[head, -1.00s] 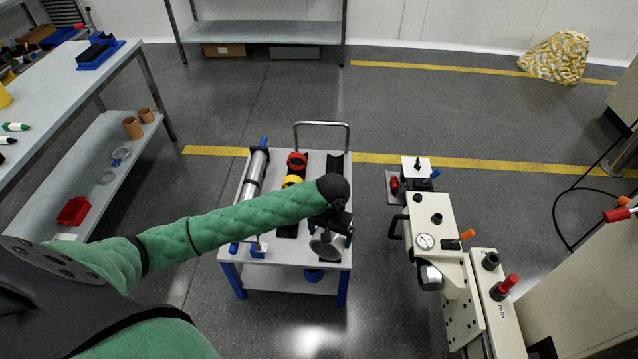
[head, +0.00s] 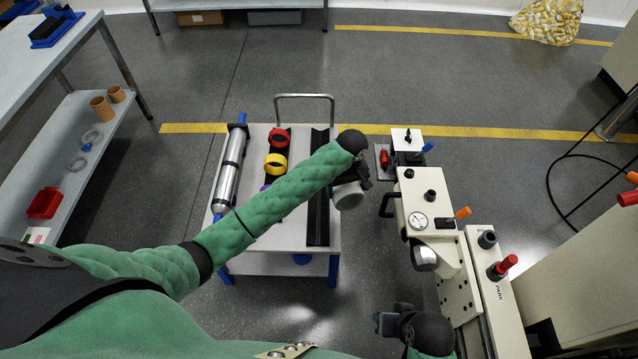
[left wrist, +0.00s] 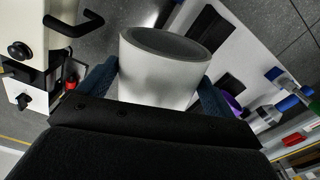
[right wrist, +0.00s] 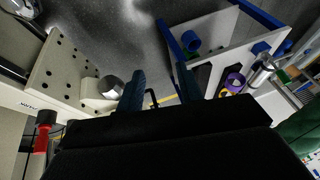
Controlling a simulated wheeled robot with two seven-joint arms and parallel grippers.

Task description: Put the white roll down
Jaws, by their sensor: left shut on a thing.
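In the left wrist view the white roll (left wrist: 165,75) is a hollow tube between the two fingers. In the head view the arm hides part of the gripper. My right gripper (head: 385,323) is low beside the beige machine. In the right wrist view its fingers (right wrist: 160,88) stand apart with nothing between them.
The trolley top (head: 262,238) carries a silver cylinder (head: 230,172) at left, a red ring (head: 279,138) and a yellow ring (head: 275,163). A black channel (head: 318,225) on its right is empty. The beige machine (head: 425,195) stands close to the right.

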